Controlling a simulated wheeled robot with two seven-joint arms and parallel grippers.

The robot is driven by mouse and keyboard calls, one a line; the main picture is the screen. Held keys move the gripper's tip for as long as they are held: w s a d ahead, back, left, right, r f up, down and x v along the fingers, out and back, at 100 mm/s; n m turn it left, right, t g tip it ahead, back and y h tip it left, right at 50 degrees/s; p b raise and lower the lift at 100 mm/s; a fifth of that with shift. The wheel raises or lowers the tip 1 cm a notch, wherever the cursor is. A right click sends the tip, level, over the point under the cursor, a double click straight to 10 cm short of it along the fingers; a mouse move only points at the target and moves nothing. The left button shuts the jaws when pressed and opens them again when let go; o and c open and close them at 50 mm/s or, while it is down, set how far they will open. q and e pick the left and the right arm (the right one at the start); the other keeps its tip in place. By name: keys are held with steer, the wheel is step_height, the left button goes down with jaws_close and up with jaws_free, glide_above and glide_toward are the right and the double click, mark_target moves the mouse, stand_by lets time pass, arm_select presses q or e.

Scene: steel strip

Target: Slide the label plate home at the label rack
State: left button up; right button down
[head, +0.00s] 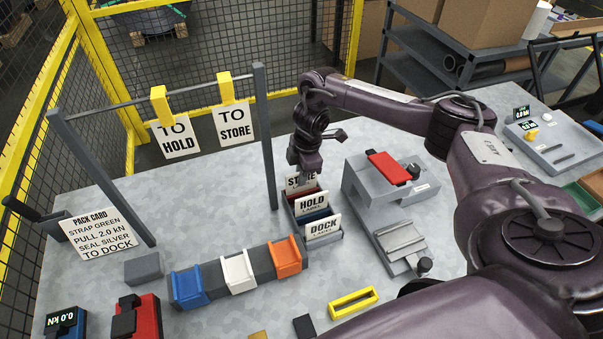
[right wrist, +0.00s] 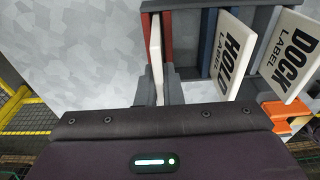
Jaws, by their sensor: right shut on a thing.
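The label rack (head: 334,238) is a dark tray with colored dividers standing on the bench, in the middle of the head view. The white STORE label plate (head: 296,182) is at its far slot, beside the red divider. My right gripper (head: 308,172) is above that slot, shut on the plate's upper part. In the right wrist view the plate (right wrist: 156,45) shows edge-on between the fingers (right wrist: 158,88), along the red divider (right wrist: 166,35). How deep it sits is hidden. The HOLD plate (head: 312,201) and DOCK plate (head: 323,227) stand tilted in the nearer slots.
A grey press with a red top (head: 388,168) stands close right of the rack. A frame post (head: 265,140) rises just left of it. Blue, white and orange holders (head: 238,272) lie in front. Bare bench shows at left (head: 205,215).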

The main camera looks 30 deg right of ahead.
steer(key=shift+f, duration=0.45)
steer(key=c, duration=1.5)
jaws_free()
steer(key=shift+r, duration=0.1)
steer(key=r, duration=0.6)
steer(key=shift+d+r, duration=0.25)
steer(key=shift+d, duration=0.15)
steer(key=shift+s+r, duration=0.15)
steer(key=shift+r, duration=0.45)
steer(key=shift+f, duration=0.1)
